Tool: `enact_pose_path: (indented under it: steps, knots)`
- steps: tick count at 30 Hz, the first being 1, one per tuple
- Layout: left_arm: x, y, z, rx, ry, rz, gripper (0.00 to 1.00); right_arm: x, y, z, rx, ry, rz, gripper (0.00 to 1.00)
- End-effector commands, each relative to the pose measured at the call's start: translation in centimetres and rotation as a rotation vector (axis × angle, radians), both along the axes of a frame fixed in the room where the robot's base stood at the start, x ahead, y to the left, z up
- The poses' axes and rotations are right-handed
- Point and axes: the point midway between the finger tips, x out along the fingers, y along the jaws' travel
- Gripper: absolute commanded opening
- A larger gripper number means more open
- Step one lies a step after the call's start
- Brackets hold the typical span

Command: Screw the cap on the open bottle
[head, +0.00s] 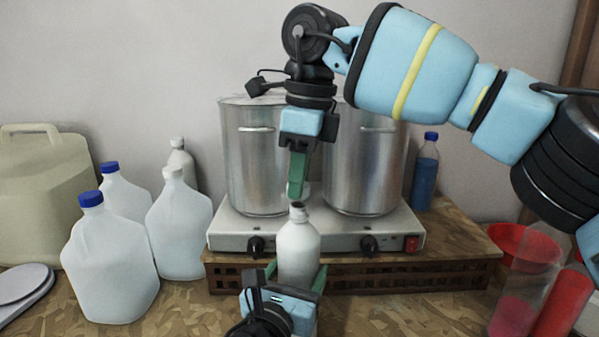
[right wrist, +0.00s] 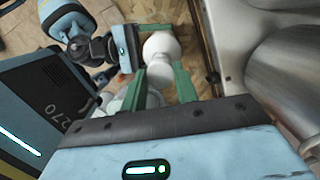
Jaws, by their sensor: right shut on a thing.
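The open white bottle (head: 298,248) stands upright in front of the hot plate, its dark mouth facing up. My left gripper (head: 284,280) has its green fingers on both sides of the bottle's body and is shut on it. My right gripper (head: 296,194) points down from above, fingertips just over the bottle's mouth. It is shut on a small white cap, mostly hidden behind a finger in the head view. In the right wrist view, the cap (right wrist: 158,75) shows between the fingers, with the bottle (right wrist: 162,45) beyond. I cannot tell whether cap and neck touch.
Two large steel pots (head: 252,160) stand on a hot plate (head: 310,240) on a wooden platform behind the bottle. White jugs (head: 110,255), some blue-capped, stand left. A blue bottle (head: 425,178) stands behind right; a red bowl (head: 522,248) and clear and red cylinders stand at right.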

Motion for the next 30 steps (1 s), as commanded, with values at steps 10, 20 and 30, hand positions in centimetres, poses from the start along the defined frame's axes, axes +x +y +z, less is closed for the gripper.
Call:
enact_pose_path:
  steps: [10,20,30]
  knots:
    - [0.0,0.0,-0.1,0.001,0.001,0.0,0.25,0.0,0.0,-1.6,0.0,0.001,0.001,0.09]
    - [0.0,0.0,-0.1,0.001,0.001,0.0,0.25,0.0,0.0,-1.6,0.0,0.001,0.0,0.09]
    - [0.0,0.0,-0.1,0.001,0.001,0.0,0.25,0.0,0.0,-1.9,0.0,0.002,0.0,0.09]
